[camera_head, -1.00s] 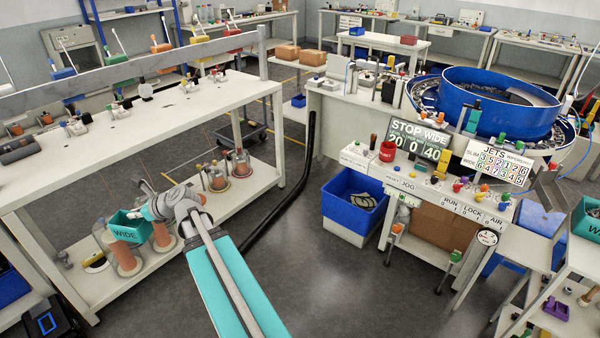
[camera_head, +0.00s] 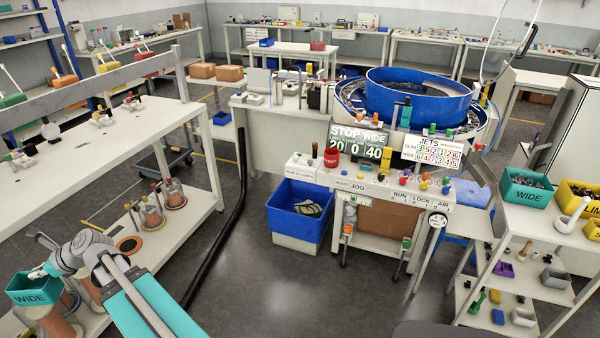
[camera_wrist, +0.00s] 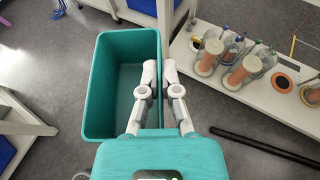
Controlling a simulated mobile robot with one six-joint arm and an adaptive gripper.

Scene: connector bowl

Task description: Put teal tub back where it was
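The teal tub (camera_head: 32,297), labelled WIDE, is held by my gripper (camera_head: 42,272) at the lower left of the head view, in front of the long white bench. In the wrist view the tub (camera_wrist: 100,100) looks empty. My gripper (camera_wrist: 160,75) is shut on its right wall there, with one finger inside and one outside. A second teal tub (camera_head: 526,196), also labelled WIDE and filled with dark parts, stands on the right-hand bench beside a yellow bin (camera_head: 577,205).
The long white bench (camera_head: 80,160) is at left, with canisters on its lower shelf. The feeder station (camera_head: 370,185) with the blue bowl (camera_head: 418,92) stands ahead, a blue bin (camera_head: 300,205) beside it. A black floor hose (camera_head: 232,215) runs along the bench. Mid-floor is clear.

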